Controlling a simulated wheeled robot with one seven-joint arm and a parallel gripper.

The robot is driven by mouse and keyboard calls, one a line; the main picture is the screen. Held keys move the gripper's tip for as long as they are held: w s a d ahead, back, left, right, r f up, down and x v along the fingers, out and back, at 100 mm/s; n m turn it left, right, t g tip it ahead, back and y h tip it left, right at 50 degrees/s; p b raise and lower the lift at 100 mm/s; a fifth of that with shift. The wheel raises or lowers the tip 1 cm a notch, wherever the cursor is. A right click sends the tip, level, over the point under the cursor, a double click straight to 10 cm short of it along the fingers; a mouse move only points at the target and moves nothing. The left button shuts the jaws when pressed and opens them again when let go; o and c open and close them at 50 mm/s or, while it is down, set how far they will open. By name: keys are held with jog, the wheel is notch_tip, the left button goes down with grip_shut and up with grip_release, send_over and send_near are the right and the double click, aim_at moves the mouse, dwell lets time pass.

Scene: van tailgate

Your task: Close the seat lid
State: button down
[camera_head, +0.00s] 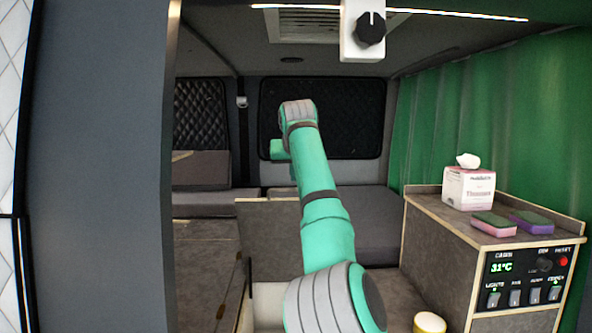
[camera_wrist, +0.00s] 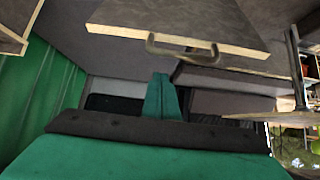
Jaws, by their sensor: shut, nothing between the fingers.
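The seat lid (camera_head: 265,230) is a grey-brown panel with a pale wood edge. It stands raised, partly hidden behind my arm in the head view. A pale open space (camera_head: 268,298) shows below it. In the wrist view the lid (camera_wrist: 190,18) fills the top, with its pale edge and a dark bar handle (camera_wrist: 183,46) across it. My gripper (camera_wrist: 162,78) is shut and empty, its teal fingers pointing toward the lid's edge just below the handle in that picture. A gap or contact between them is hard to judge. In the head view the fingers are not clear.
A cabinet (camera_head: 430,245) on the right carries a tissue box (camera_head: 469,188), two sponges (camera_head: 494,224) (camera_head: 531,221) and a control panel (camera_head: 524,279). A yellow-white cylinder (camera_head: 429,322) stands at its foot. A grey cushion (camera_head: 375,225) lies behind my arm. A green curtain (camera_head: 480,120) hangs right.

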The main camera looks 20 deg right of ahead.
jog(key=shift+s+a+f, duration=0.2)
jog(key=shift+s+f, duration=0.2)
jog(key=shift+s, duration=0.2)
jog(key=shift+s+a+f, duration=0.15)
jog(key=shift+s+f, duration=0.2)
jog(key=shift+s, duration=0.2)
jog(key=shift+w+d, duration=0.1)
